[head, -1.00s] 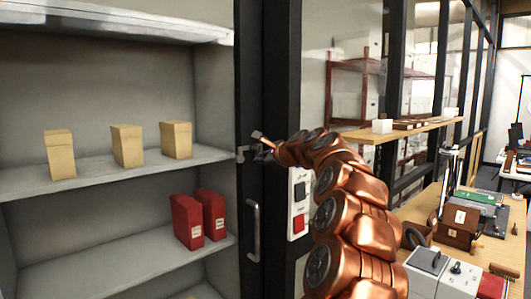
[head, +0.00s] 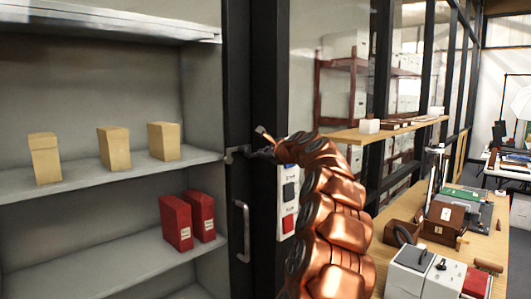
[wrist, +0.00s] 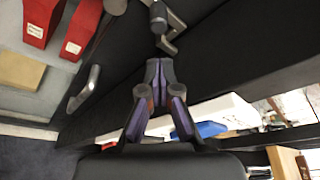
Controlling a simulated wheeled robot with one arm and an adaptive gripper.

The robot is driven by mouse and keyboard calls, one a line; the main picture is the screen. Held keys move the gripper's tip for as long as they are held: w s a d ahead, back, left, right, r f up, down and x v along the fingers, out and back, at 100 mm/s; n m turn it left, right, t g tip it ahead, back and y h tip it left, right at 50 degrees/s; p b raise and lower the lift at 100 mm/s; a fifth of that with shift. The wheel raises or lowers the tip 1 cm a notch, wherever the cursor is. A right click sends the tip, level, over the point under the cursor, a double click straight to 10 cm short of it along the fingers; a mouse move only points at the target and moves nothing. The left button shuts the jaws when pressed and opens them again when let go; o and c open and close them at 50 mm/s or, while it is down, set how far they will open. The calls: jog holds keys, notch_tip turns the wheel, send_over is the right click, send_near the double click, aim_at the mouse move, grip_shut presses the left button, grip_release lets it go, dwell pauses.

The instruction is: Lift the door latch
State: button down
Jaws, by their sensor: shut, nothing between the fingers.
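The door latch (head: 235,154) is a small grey metal piece on the black door frame, beside the open-looking shelving. In the wrist view, a grey latch part with a rounded dark end (wrist: 158,16) shows at the top centre. My gripper (head: 262,153) is at the latch's right side in the head view, at about its height. In the wrist view my gripper (wrist: 158,68) has its fingertips together with nothing between them, just below the latch part in the picture. I cannot tell whether they touch it.
A vertical door handle (head: 243,230) is below the latch. A switch panel (head: 289,205) with a red button is close right of the frame. Tan boxes (head: 114,148) and red boxes (head: 176,222) stand on the shelves. A cluttered wooden table (head: 480,250) is at the right.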

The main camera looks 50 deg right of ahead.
jog(key=shift+p+x, duration=0.95)
jog(key=shift+x, duration=2.55)
jog(key=shift+w+a, duration=0.1)
